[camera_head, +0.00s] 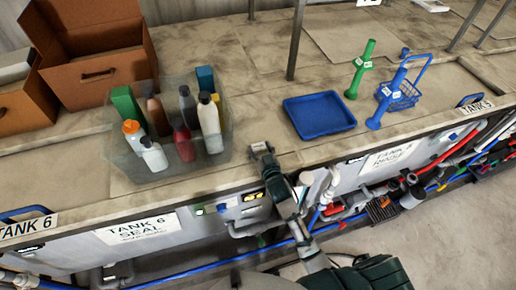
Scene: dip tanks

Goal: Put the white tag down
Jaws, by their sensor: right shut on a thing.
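My right gripper (262,152) is over the front edge of the counter, just right of the clear bin. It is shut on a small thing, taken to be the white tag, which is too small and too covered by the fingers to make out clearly. My right arm reaches up to it from the bottom of the view. My left gripper is not in view.
A clear bin (112,160) of bottles stands left of the gripper. A blue tray (318,115), a green-handled tool (360,68) and a blue wire basket (403,97) stand to the right. Brown boxes (100,68) are at the back left. Bare counter (245,105) lies behind the gripper.

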